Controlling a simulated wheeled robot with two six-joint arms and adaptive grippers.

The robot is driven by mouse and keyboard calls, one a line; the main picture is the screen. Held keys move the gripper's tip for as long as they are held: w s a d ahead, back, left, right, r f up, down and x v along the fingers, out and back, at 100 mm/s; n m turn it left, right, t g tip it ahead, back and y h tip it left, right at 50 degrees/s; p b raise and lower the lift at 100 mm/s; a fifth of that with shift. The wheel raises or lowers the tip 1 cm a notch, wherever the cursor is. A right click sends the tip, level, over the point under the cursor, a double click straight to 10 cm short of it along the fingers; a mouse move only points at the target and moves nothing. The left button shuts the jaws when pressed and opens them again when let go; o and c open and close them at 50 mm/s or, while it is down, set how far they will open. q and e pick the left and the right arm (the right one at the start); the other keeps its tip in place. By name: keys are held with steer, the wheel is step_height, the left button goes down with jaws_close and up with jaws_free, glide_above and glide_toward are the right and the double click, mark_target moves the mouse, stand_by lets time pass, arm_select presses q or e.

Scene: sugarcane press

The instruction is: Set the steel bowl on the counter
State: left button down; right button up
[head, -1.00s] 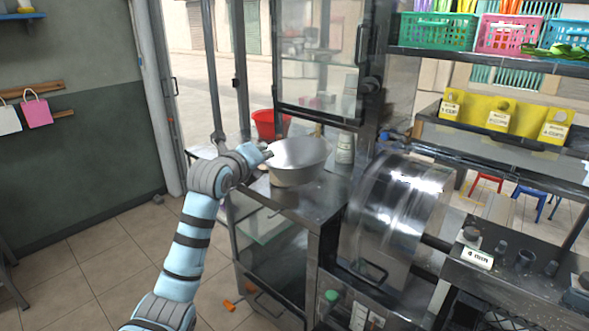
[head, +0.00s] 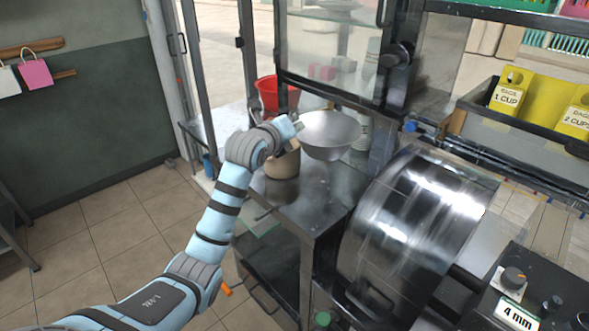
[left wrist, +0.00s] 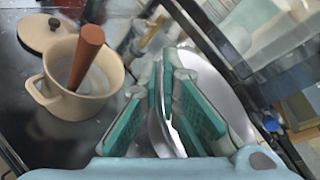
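The steel bowl (head: 333,140) is a wide silver bowl, roughly upright, over the back of the dark metal counter (head: 315,208) in the head view. My left gripper (head: 298,124) is at its left rim. In the left wrist view the green-padded fingers (left wrist: 170,110) are closed with the bowl's thin wall (left wrist: 222,80) between them. The bowl appears to be raised above the counter; its underside and any contact there cannot be made out. My right gripper is in neither view.
A beige pot (left wrist: 60,103) with a brown handle standing in it is on the counter beside the bowl, its lid (left wrist: 45,32) behind. A red container (head: 275,93) stands behind. A glass-fronted cabinet and the press's shiny drum (head: 415,220) flank the right. The counter's front is clear.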

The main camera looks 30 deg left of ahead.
arm_select(q)
step_height(320, 180, down, 13)
steer(key=shift+f+b, duration=0.15)
steer(key=shift+b, duration=0.6)
steer(key=shift+s+f, duration=0.15)
steer(key=shift+f, duration=0.2)
steer(key=shift+s+r, duration=0.1)
steer(key=shift+s, duration=0.1)
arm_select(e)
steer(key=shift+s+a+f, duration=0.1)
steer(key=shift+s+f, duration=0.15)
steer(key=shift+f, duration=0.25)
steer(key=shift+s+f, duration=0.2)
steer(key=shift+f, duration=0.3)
arm_select(q)
steer(key=c, duration=2.3)
jaws_free()
steer(key=o, duration=0.5)
steer(key=shift+w, duration=0.1)
